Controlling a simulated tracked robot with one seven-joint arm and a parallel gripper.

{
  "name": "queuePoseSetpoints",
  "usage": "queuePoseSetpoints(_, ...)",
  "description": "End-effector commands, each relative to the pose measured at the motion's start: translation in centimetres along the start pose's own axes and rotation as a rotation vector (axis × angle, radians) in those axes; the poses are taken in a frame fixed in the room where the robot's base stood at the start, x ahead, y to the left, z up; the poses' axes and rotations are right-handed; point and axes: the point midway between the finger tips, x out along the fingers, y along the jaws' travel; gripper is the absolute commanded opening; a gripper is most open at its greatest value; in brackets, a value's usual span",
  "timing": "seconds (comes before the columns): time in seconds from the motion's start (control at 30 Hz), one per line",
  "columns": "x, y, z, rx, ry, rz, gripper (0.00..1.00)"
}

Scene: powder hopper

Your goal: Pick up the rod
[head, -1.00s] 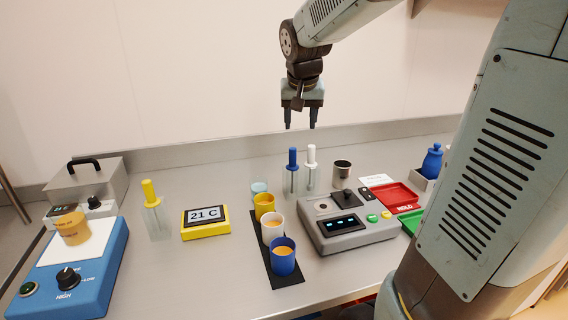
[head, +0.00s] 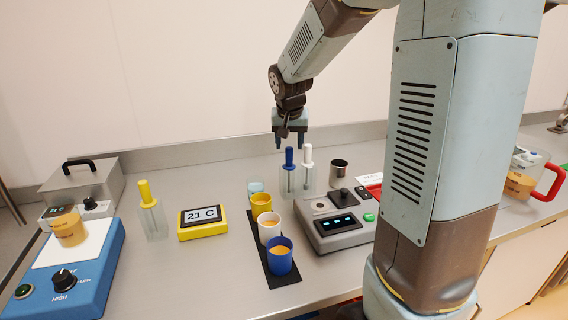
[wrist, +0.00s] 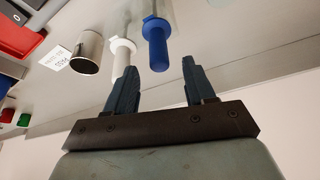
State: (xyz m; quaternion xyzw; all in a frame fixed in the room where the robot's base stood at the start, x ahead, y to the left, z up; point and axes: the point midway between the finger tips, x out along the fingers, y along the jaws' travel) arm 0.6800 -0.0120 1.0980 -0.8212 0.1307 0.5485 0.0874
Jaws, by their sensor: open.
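A rod with a blue handle (head: 289,159) stands upright in a clear holder (head: 289,184) on the bench. A white-handled rod (head: 307,157) stands just right of it, and a yellow-handled rod (head: 147,194) stands in a clear holder at left. My gripper (head: 290,144) is open and points down just above the blue handle in the head view. In the wrist view, the blue handle (wrist: 156,45) lies beyond the fingertips, roughly between them in the picture. The white handle (wrist: 122,57) lies close by the left finger. I see no contact with either.
Several cups stand on a black strip (head: 275,281) in front. A metal cup (head: 339,172) and a grey control box (head: 335,227) stand to the right. A yellow display (head: 203,222) and a blue hotplate (head: 95,269) are left.

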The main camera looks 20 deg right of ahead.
Motion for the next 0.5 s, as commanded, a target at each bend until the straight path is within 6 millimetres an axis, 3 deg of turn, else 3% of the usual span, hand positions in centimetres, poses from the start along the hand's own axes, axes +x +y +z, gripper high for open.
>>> queuePoseSetpoints(0.5, 5.1, -0.1, 0.3, -0.001, -0.002, 0.000, 0.54)
